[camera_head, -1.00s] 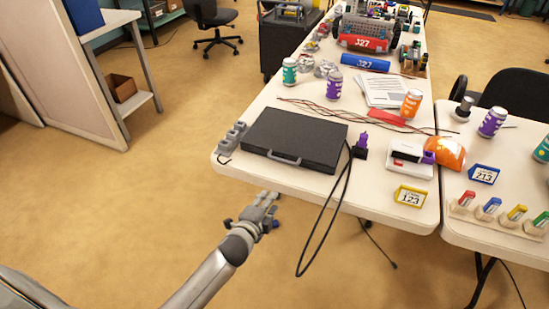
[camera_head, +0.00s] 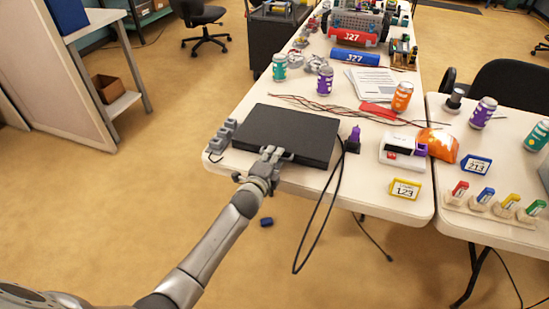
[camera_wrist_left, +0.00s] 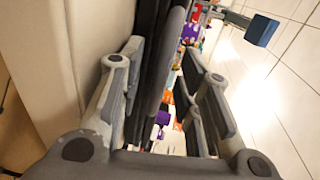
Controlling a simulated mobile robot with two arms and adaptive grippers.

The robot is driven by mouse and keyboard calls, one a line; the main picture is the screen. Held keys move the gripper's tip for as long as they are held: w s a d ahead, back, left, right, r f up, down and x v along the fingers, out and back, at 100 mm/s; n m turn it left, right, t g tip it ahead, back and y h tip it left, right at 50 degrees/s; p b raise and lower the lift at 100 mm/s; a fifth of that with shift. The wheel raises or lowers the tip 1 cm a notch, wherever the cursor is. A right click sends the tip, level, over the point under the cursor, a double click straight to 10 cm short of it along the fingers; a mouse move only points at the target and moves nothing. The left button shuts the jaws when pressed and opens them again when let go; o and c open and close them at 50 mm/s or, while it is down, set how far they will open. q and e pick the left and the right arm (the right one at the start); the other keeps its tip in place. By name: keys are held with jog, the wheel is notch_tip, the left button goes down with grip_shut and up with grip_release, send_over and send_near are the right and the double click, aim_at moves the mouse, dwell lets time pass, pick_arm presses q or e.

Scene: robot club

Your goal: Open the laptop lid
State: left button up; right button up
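The closed black laptop (camera_head: 290,128) lies flat near the front left of the white table, its lid down. My left gripper (camera_head: 271,157) is at the laptop's front edge, over the place of its grey handle. In the left wrist view, my left gripper's (camera_wrist_left: 163,85) fingers are spread, one on each side of the dark laptop edge (camera_wrist_left: 145,75) and the grey handle bar (camera_wrist_left: 174,50). A gap shows between the bar and the right-hand finger. Contact on the other side is unclear. The gripper hides the handle in the head view. My right gripper is out of view.
Grey blocks (camera_head: 222,137) stand left of the laptop. A black cable (camera_head: 325,205) hangs over the front edge beside it. A purple piece (camera_head: 354,137) and a white box (camera_head: 402,152) stand to the right. Cans and wires lie behind.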

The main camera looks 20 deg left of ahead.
pick_arm(q)
jog(key=shift+w+f, duration=0.15)
jog(key=shift+w, duration=0.35)
grip_shut()
jog(key=shift+s, duration=0.1)
